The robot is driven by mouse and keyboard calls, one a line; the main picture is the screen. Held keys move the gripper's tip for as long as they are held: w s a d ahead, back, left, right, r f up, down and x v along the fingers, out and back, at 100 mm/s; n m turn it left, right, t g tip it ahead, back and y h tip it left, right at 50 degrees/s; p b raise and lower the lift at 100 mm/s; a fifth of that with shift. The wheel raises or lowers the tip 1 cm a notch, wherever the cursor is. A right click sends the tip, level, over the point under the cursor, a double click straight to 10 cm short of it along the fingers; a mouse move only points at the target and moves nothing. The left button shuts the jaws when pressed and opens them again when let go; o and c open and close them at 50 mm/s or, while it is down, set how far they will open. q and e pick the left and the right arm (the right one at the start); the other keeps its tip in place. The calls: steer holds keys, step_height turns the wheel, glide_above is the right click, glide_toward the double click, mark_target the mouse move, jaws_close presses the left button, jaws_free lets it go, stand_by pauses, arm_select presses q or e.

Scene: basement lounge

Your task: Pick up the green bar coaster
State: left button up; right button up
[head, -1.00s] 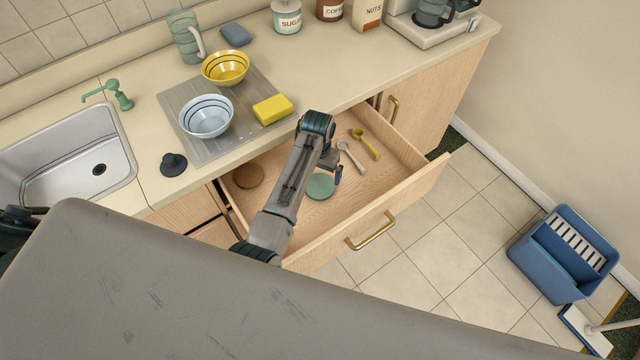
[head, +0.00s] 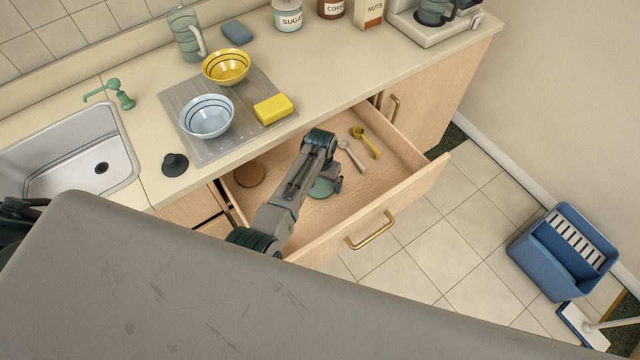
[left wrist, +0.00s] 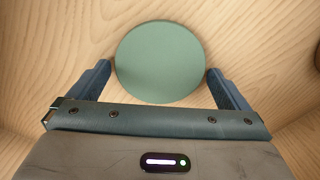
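The green bar coaster (head: 321,188) is a flat round disc lying on the floor of the open drawer (head: 408,193). In the head view my left arm partly covers it. In the left wrist view the coaster (left wrist: 160,62) shows whole, ahead of my left gripper. My left gripper (left wrist: 158,78) is open, with one finger on each side of the coaster's near part. It also shows in the head view (head: 337,184), low inside the drawer. I cannot tell whether the fingers touch the coaster. My right gripper is not in view.
A brown round coaster (head: 250,174) lies at the drawer's left. A pale scoop (head: 352,156) and a yellow scoop (head: 366,142) lie at its back right. The drawer walls stand around my gripper. Bowls and a yellow sponge (head: 273,109) are on the counter above.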

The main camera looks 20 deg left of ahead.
arm_select(q)
steer(key=c, duration=0.7)
steer(key=shift+r, duration=0.15)
